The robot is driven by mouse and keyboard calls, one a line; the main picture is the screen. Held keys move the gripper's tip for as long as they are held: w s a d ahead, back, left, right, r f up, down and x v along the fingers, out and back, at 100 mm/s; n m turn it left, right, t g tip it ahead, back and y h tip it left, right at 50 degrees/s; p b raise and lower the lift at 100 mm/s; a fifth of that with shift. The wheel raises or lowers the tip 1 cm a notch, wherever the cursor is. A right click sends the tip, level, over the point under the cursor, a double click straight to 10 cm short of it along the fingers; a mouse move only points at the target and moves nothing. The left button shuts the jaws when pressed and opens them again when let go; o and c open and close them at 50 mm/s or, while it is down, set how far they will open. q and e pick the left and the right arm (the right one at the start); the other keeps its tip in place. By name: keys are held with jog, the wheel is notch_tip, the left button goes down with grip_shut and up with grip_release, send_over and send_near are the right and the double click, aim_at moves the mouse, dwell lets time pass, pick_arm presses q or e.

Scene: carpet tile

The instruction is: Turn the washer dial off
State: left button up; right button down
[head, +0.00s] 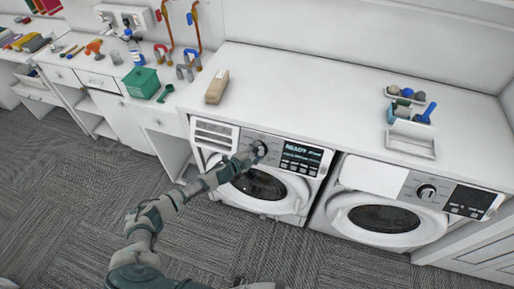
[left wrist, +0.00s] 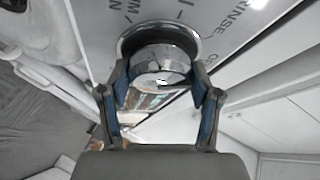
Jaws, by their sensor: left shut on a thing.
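The left washer (head: 262,185) is white with a round dark door and a lit display (head: 301,155) reading READY. Its dial (head: 260,149) is at the upper left of the display. My left gripper (head: 246,159) is at this dial. In the left wrist view the dial (left wrist: 160,48) is a chrome knob with printed words around it on the panel. The two fingers of my left gripper (left wrist: 161,88) are on either side of the knob and shut on it. The dial's pointer mark cannot be read. My right gripper is not in view.
A second machine (head: 390,215) stands on the right with its own dial (head: 426,191). Grey carpet (head: 60,200) in front is clear.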

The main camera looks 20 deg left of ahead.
pick_arm(q)
jog(key=m+g+p, duration=0.1)
jog(key=m+p, duration=0.2)
jog(key=p, duration=0.1)
jog(key=shift+g, duration=0.3)
jog(key=shift+s+f+m+g+p, duration=0.15)
jog(key=shift+m+g+p, duration=0.25)
jog(key=shift+m+p, duration=0.55)
jog(key=shift+f, duration=0.1)
jog(key=o, duration=1.1)
jog(key=shift+o, duration=0.2)
jog(key=shift+w, duration=0.2)
